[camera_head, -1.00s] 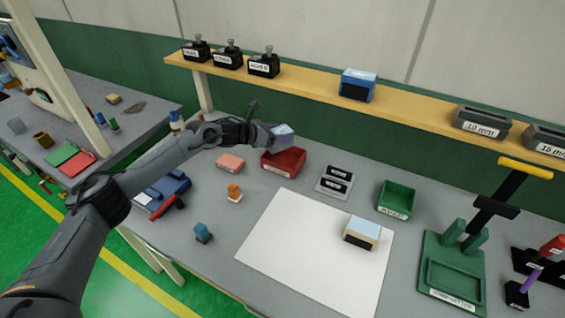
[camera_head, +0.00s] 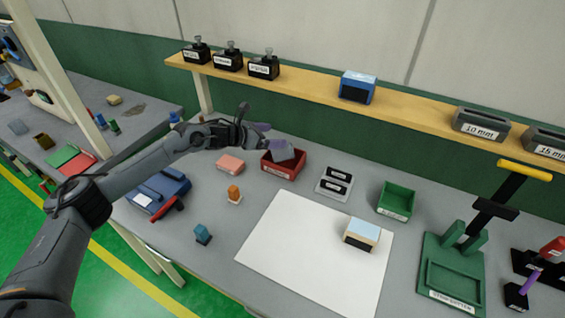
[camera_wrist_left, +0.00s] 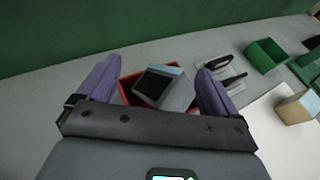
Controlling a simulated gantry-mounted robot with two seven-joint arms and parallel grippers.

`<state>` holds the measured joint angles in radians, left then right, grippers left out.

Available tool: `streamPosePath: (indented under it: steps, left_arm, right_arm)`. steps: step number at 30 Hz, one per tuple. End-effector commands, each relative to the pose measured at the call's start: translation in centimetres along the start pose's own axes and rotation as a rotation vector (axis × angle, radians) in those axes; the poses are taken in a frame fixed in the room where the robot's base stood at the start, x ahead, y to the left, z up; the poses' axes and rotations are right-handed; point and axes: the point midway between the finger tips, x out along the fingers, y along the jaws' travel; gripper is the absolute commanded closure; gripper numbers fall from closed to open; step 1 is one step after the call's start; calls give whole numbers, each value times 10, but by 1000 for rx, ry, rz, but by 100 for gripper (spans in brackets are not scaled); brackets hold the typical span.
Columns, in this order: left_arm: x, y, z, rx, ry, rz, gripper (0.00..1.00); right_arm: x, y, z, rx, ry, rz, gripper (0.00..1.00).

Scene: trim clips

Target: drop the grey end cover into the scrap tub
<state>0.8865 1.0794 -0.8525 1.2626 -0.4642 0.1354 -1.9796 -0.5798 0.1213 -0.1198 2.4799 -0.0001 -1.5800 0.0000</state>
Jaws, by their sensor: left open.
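The grey end cover (camera_head: 283,150) is in the red scrap tub (camera_head: 284,170), tilted, with its upper part above the rim. In the left wrist view the cover (camera_wrist_left: 167,88) shows a dark hollow face and a light blue strip, and the tub's red rim (camera_wrist_left: 127,84) shows around it. My left gripper (camera_head: 266,136) is open just above and left of the tub. Its purple fingers stand apart on either side of the cover in the wrist view, with no clear contact. My right gripper is in neither view.
A pink block (camera_head: 230,163) lies left of the tub, and a grey holder with two black slots (camera_head: 335,181) stands right of it. A green bin (camera_head: 396,200) is farther right. The shelf (camera_head: 310,92) runs behind. A white sheet (camera_head: 300,245) lies in front.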

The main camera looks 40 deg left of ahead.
Motion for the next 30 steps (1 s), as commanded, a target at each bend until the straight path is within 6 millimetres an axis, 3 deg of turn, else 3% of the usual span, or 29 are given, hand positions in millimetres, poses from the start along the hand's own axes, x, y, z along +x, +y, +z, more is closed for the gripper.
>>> streamPosePath:
  steps: [6, 12, 18, 30]
  left_arm:
    - [-39, 1, -1, 2, 2, 2, 7]
    - [-63, 1, 0, 1, 0, 2, 7]
    - [-73, 0, 0, 0, -1, 0, 7]
    - [-74, 0, 1, -1, -2, 0, 7]
  right_arm:
    - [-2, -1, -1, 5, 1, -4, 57]
    - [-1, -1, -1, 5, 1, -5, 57]
    - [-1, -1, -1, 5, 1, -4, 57]
    - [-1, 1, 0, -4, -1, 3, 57]
